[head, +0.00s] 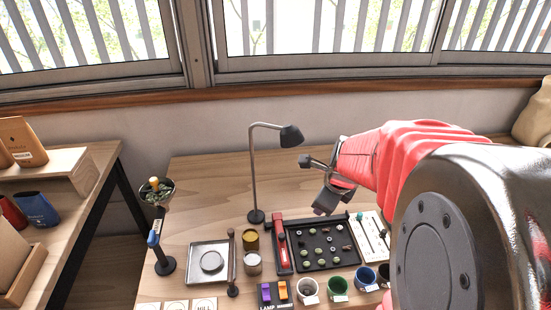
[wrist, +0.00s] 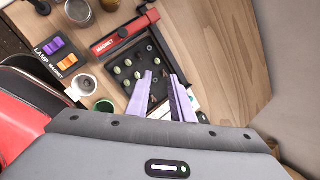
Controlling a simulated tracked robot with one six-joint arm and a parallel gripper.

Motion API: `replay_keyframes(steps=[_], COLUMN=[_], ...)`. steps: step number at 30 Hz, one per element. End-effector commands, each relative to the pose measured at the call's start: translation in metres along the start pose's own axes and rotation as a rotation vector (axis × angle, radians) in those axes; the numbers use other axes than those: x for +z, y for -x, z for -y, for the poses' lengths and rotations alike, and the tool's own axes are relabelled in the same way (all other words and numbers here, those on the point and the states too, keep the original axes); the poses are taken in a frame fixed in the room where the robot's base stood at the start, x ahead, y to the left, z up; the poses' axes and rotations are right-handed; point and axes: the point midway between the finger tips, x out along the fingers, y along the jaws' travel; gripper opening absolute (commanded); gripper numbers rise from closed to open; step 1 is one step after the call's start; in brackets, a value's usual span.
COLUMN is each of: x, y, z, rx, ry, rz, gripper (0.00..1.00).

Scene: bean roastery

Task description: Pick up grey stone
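A dark tray (head: 292,262) on the bench holds several small pieces, mostly green beans with some dark and greyish ones. It also shows in the wrist view (wrist: 112,88). Which piece is the grey stone I cannot tell; the pieces are too small, and my fingers cover part of the tray in the wrist view. My gripper (head: 318,184) is above the tray's back edge in the head view. In the wrist view its two pale purple fingers (wrist: 161,76) are apart, with nothing seen held between them.
A red magnet bar (head: 281,245) lies along the tray's left side. A lamp (head: 256,185) stands behind. Several cups, including a green-lined one (head: 337,286), line the front. A white board (head: 371,234) is at right.

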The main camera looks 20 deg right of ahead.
Motion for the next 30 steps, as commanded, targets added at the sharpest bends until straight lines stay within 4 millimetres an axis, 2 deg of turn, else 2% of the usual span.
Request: replay_keyframes(steps=[9, 15, 19, 30], x=[-0.058, -0.083, -0.087, -0.087], y=[-0.052, -0.070, -0.073, -0.076], z=[0.043, 0.057, 0.059, 0.059], rx=[-0.027, -0.047, -0.052, -0.051], ry=[-0.686, -0.955, -1.005, -1.004], rz=[-0.044, -0.056, -0.056, -0.057], gripper=[0.21, 0.21, 0.21, 0.21])
